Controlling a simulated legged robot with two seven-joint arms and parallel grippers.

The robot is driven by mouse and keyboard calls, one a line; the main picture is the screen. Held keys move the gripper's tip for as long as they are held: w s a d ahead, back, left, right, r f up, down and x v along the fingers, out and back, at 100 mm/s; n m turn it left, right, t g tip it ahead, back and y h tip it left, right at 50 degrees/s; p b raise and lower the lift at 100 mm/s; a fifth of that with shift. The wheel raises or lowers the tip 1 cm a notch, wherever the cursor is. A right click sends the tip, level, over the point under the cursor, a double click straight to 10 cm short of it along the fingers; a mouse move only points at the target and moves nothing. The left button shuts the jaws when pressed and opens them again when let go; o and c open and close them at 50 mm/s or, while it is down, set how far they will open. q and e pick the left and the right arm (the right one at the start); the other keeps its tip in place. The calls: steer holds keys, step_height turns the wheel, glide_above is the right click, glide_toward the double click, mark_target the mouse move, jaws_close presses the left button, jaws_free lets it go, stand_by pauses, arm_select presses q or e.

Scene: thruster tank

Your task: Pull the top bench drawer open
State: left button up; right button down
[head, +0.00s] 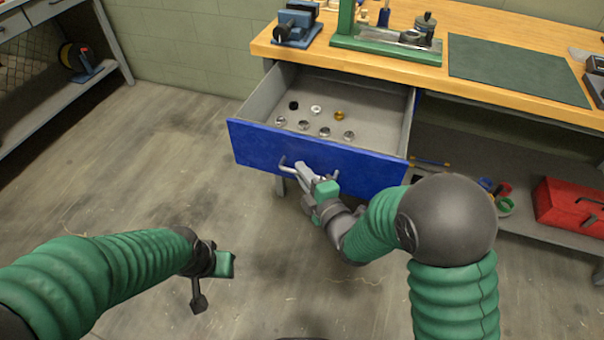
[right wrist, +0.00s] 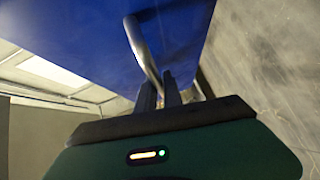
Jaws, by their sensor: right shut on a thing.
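The top bench drawer (head: 312,157) has a blue front and stands well out from the bench, its grey inside showing. Several small round metal, black and brass-coloured parts lie in it. A silver bar handle (head: 287,167) is on the drawer front; it also shows in the right wrist view (right wrist: 141,48). My right gripper (head: 304,174) is shut on the handle, and its fingers also meet the bar in the right wrist view (right wrist: 160,92). My left gripper (head: 215,279) hangs over the floor at lower left, away from the drawer; its jaw opening is unclear.
The wooden bench top (head: 490,26) carries a blue vise (head: 297,24), a green-based press (head: 385,40) and a dark green mat (head: 515,70). A red toolbox (head: 572,208) sits on the lower shelf at right. The floor left of the drawer is clear.

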steer(key=shift+s+f, duration=0.1)
steer(key=shift+f, duration=0.15)
steer(key=c, duration=1.5)
jaws_free()
steer(key=shift+r, duration=0.1)
steer(key=p+v, duration=1.6)
steer(key=shift+s+d, duration=0.2)
steer(key=shift+d, duration=0.15)
